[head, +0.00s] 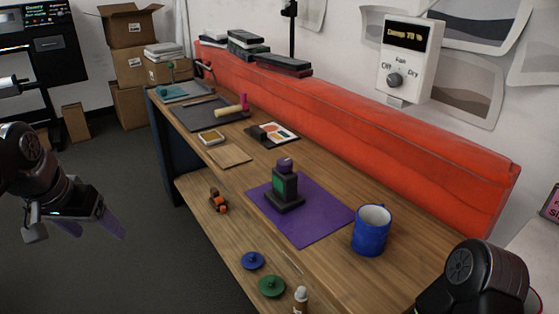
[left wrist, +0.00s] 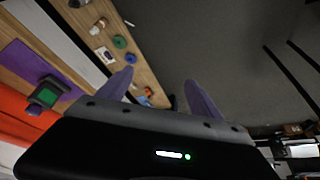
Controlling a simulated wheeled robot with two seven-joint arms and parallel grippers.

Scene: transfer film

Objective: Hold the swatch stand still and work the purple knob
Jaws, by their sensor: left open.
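The swatch stand (head: 284,187) stands upright on a purple mat (head: 318,222) on the wooden bench. It has a dark base, a green face and a purple knob (head: 285,164) on top. The left wrist view also shows the stand (left wrist: 46,94) at its left edge, on the mat. My left gripper (head: 98,226) is open and empty over the floor, left of the bench and well apart from the stand. Its two purple fingers (left wrist: 160,92) are spread in the left wrist view. My right arm shows at the lower right of the head view, but its gripper is out of the picture.
A blue mug (head: 371,230) stands at the mat's right edge. A lower shelf holds a blue disc (head: 252,261), a green disc (head: 272,286), a small bottle (head: 301,299) and an orange-black item (head: 218,200). A red padded bolster (head: 380,110) lines the bench's back.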

